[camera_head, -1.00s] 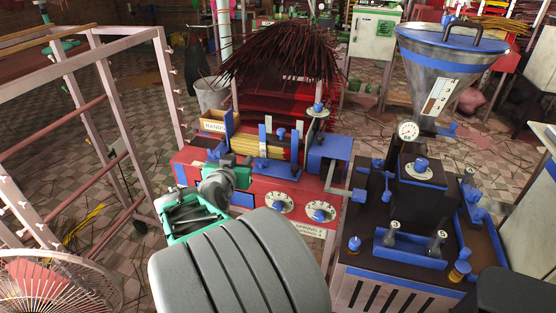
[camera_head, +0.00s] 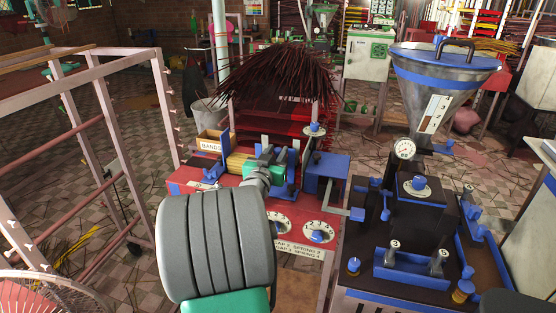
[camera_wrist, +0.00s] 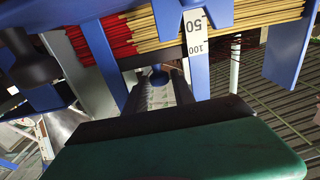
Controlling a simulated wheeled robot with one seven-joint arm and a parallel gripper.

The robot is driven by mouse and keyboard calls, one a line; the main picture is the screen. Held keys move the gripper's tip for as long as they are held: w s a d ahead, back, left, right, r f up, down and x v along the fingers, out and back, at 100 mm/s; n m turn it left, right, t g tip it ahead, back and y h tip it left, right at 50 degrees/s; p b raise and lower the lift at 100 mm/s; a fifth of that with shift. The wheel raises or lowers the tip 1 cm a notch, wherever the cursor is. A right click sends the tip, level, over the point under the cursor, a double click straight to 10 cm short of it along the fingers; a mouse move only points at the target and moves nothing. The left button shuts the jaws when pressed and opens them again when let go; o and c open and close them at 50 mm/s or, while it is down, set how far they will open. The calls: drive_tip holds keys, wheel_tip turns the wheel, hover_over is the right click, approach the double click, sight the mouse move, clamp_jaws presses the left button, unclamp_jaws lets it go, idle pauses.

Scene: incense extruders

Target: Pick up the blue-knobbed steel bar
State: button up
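The blue-knobbed steel bar (camera_wrist: 158,98) shows in the wrist view as a pale strip with a round dark-blue knob at its far end. My gripper (camera_wrist: 159,86) has its two dark fingers on either side of this strip, with a gap between them. I cannot tell whether they touch it. In the head view my gripper (camera_head: 274,168) is over the red machine's stick tray, and its wrist and body hide the bar there.
Blue posts and a 50–100 scale strip (camera_wrist: 194,35) stand close beyond my fingers. Tan sticks (camera_wrist: 250,12) with red ends lie behind them. The blue-and-black hopper machine (camera_head: 420,215) stands to the right. A pink rack (camera_head: 165,120) stands to the left.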

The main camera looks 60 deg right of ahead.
clamp_jaws()
idle(1.1)
drive_tip(key=shift+r, duration=0.2)
